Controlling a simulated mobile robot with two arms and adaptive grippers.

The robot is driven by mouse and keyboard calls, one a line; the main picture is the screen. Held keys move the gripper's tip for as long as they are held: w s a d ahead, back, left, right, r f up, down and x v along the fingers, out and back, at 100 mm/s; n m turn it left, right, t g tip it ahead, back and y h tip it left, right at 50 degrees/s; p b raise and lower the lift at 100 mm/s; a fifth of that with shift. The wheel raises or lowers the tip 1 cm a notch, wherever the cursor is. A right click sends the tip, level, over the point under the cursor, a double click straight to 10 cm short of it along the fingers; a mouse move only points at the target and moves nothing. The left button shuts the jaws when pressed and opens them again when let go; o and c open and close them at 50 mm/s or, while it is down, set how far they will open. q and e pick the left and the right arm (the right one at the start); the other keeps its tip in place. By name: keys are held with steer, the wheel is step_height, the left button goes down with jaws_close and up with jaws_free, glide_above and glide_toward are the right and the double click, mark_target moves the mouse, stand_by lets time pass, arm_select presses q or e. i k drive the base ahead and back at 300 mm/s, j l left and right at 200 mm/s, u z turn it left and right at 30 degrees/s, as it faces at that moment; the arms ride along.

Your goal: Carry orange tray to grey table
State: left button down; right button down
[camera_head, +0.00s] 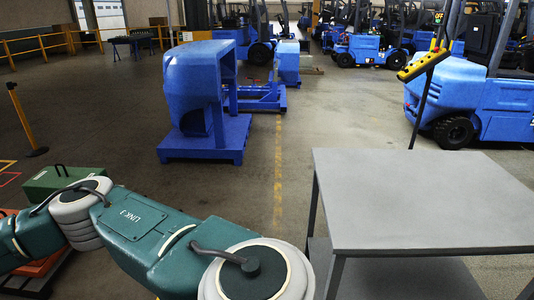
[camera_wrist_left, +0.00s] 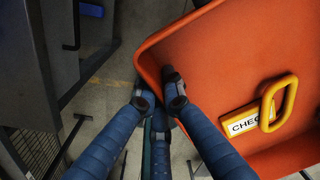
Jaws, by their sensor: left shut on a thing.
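The orange tray (camera_wrist_left: 220,60) fills the right of the left wrist view. It has a yellow handle (camera_wrist_left: 280,103) and a white label reading "CHEC", partly covered by the handle. My left gripper (camera_wrist_left: 160,92) is shut on the tray's rim, one finger on each side of its wall. The grey table (camera_head: 420,195) stands at the lower right of the head view, and the visible part of its top is bare. The head view shows my left arm at the lower left, but not its gripper or the held tray. My right gripper is in neither view.
A blue machine frame (camera_head: 200,100) stands on the floor beyond my arm. A yellow control box (camera_head: 424,65) on a post stands behind the table. A green box (camera_head: 65,182) is at the left. Blue forklifts (camera_head: 365,48) stand further back. Floor between frame and table is open.

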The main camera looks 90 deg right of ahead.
mark_target(397, 204)
steer(key=z, duration=2.95)
steer(key=i+l+z, duration=0.25)
steer(key=i+l, duration=0.35)
steer(key=i+l+z, duration=0.2)
steer(key=i+l, duration=0.3)
steer(key=i, duration=0.15)
